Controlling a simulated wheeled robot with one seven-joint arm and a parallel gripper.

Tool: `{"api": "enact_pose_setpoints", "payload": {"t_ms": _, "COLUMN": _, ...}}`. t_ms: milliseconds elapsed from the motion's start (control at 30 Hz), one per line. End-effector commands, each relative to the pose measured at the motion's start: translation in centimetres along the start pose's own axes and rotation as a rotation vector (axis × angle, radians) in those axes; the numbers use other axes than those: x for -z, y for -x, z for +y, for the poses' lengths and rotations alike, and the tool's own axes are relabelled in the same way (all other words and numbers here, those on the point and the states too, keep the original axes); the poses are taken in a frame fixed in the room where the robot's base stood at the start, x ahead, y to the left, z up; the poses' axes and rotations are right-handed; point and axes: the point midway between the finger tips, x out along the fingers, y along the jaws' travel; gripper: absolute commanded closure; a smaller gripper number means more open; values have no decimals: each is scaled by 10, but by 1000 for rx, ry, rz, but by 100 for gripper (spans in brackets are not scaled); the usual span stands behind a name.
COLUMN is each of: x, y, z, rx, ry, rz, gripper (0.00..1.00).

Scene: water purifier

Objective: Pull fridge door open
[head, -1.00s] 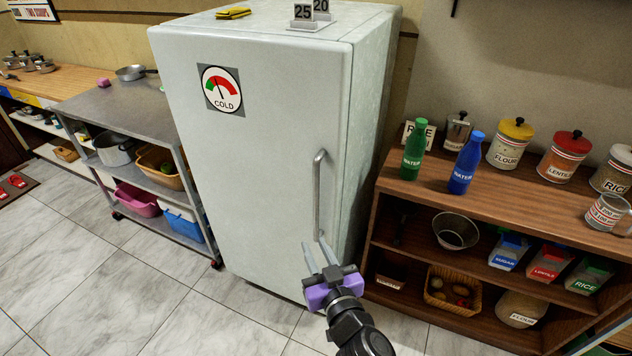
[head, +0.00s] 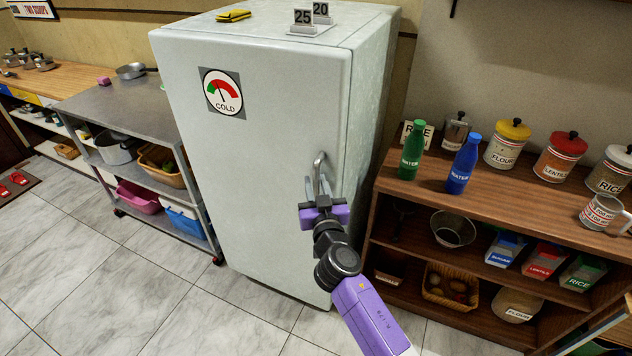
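The white fridge door (head: 265,140) carries a round COLD gauge and looks closed against the fridge body. Its vertical metal handle (head: 320,160) is near the door's right edge; only its upper end shows clearly, and my gripper hides the lower part. My gripper (head: 320,182), with purple and black parts, is right at the handle, its fingers pointing up along it. The fingers overlap the handle in the view, so I cannot tell whether they grip it or only stand around it.
A brown shelf unit (head: 450,215) with bottles, jars and bins stands close to the fridge's right. A metal cart (head: 125,105) stands at its left. Number signs (head: 303,22) and a yellow item (head: 233,15) lie on top. Tiled floor (head: 170,300) is free in front.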

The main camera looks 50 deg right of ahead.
Motion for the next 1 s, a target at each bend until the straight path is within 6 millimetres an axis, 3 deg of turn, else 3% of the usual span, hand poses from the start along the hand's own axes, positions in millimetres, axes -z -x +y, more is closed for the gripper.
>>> {"api": "enact_pose_setpoints", "payload": {"t_ms": 267, "x": -1, "y": -2, "z": 0, "rx": 0, "ry": 0, "rz": -1, "gripper": 75}}
{"api": "enact_pose_setpoints", "payload": {"t_ms": 400, "x": -1, "y": -2, "z": 0, "rx": 0, "ry": 0, "rz": -1, "gripper": 98}}
{"api": "enact_pose_setpoints", "payload": {"t_ms": 433, "x": 0, "y": -2, "z": 0, "rx": 0, "ry": 0, "rz": -1, "gripper": 100}}
{"api": "enact_pose_setpoints", "payload": {"t_ms": 1000, "x": 0, "y": -2, "z": 0, "rx": 0, "ry": 0, "rz": -1, "gripper": 100}}
